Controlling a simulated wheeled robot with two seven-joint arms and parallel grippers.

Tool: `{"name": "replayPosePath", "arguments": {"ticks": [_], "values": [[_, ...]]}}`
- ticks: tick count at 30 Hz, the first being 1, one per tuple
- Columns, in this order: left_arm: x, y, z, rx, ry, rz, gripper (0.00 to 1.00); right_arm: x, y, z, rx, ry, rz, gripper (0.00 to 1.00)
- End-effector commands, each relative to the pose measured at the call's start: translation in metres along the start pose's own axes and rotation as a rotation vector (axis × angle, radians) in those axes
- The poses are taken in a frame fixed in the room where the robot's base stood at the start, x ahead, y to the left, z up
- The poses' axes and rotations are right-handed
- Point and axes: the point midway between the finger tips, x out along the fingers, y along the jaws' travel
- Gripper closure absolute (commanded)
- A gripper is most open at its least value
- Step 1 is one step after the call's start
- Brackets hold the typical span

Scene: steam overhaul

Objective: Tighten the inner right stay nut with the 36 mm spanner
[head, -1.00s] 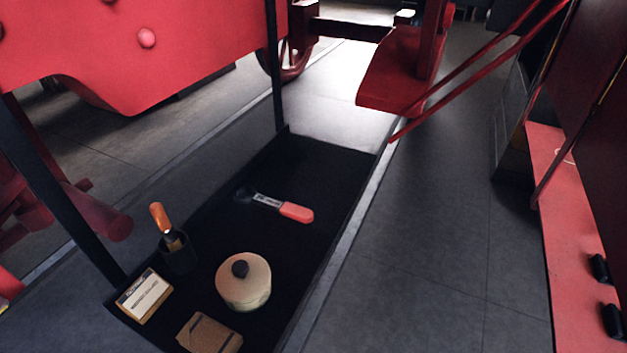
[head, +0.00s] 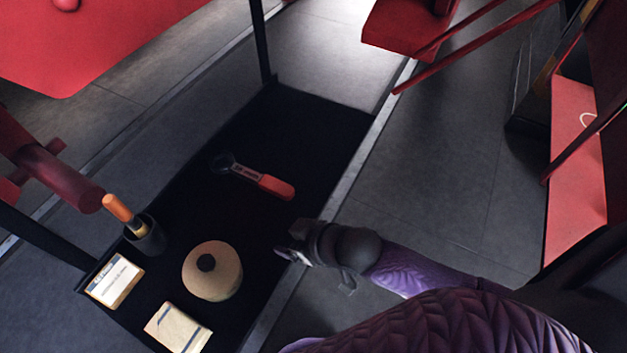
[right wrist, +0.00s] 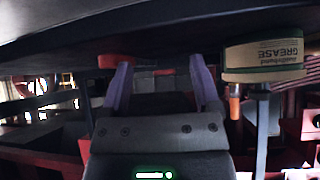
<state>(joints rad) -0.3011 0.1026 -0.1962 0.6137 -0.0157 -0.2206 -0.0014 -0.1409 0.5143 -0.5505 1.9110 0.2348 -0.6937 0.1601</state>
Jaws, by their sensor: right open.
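A spanner with a red handle (head: 276,187) and a dark head lies on the black tray (head: 318,130) in the head view. Its label is too small to read for certain. My right gripper (head: 287,247) is over the tray's right edge, below and right of the handle, apart from it. In the right wrist view its two purple fingers (right wrist: 162,72) are spread with nothing held between them. A red piece, apparently the spanner's handle (right wrist: 118,62), shows beyond the left finger. I cannot make out the inner right stay nut. My left gripper is out of view.
A round tin (head: 212,271), labelled grease in the right wrist view (right wrist: 264,58), stands on the tray. A dark cup (head: 150,240) holding an orange-handled tool (head: 118,208), a card (head: 114,280) and a small box (head: 178,329) are nearby. A black post (head: 261,40) rises at the tray's far corner.

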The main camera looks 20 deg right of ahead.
Motion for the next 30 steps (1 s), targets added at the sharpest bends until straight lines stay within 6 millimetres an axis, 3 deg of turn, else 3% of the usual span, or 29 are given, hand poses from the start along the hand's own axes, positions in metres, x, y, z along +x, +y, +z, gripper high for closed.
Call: {"name": "replayPosePath", "arguments": {"ticks": [5,9,12,23,30], "values": [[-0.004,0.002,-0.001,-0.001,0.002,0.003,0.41,0.005,0.033,-0.021,-0.081,0.156,-0.072,0.21],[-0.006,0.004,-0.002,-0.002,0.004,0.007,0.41,-0.004,0.074,-0.028,-0.093,0.242,-0.089,0.21],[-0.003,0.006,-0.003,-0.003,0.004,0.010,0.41,-0.005,0.085,-0.030,-0.089,0.269,-0.093,0.21],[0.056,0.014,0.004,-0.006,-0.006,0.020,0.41,0.057,0.078,-0.041,-0.088,0.275,-0.096,0.21],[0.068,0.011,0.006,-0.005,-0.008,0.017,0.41,0.078,0.075,-0.052,-0.086,0.272,-0.095,0.21]]}}
